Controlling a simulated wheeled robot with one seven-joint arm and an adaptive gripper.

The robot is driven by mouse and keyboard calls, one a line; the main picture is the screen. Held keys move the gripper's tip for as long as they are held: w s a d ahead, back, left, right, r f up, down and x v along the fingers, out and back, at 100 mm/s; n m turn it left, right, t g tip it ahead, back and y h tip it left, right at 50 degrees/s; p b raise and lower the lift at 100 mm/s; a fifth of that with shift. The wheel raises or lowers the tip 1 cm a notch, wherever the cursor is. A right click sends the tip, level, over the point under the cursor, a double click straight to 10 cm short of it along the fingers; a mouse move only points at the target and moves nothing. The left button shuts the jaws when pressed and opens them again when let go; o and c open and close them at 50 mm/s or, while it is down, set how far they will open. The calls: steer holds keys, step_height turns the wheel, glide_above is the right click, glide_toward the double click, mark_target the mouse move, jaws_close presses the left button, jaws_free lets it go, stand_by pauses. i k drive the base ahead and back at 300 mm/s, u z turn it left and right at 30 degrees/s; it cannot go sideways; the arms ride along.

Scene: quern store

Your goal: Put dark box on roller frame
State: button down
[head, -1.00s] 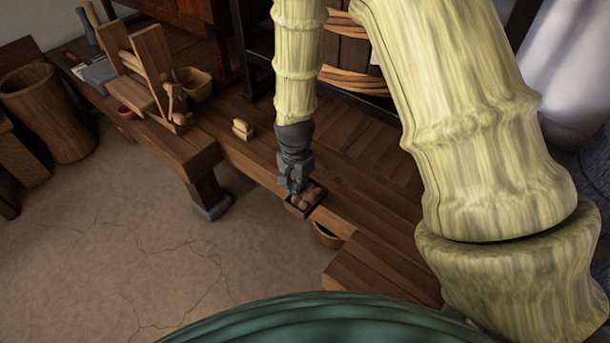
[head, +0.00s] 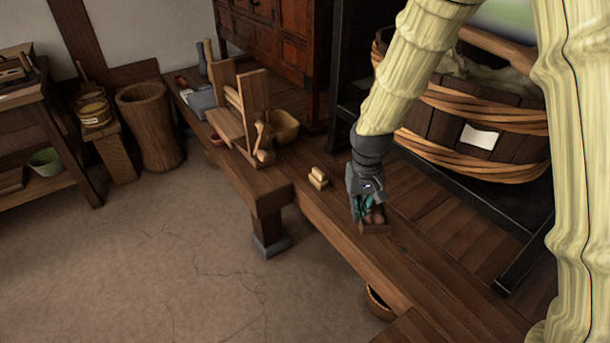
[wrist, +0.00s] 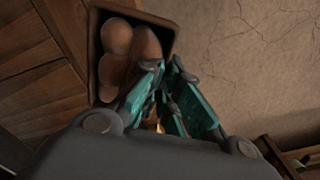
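The dark box (head: 376,230) is a small open tray holding several round brown things. In the head view it is at my gripper's tip, over the long wooden bench; I cannot tell how high it is above the boards. My gripper (head: 366,207) points down. In the wrist view my gripper's teal fingers (wrist: 170,82) are close together on either side of the wall of the dark box (wrist: 172,38), shut on it. The likely roller frame (head: 240,105), two upright boards with pale rollers between them, stands on the bench to the left.
Pale stacked blocks (head: 318,178) lie on the bench between box and frame. A yellowish bowl (head: 285,126) is beside the frame. A large bound tub (head: 475,125) stands behind on the right. A bowl (head: 378,304) shows below the bench edge. The floor in front is clear.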

mark_target(233, 128)
steer(key=k, duration=0.6)
steer(key=u, duration=0.75)
steer(key=i, duration=0.55)
steer(key=u, duration=0.7)
steer(key=i, duration=0.7)
steer(key=z, duration=0.2)
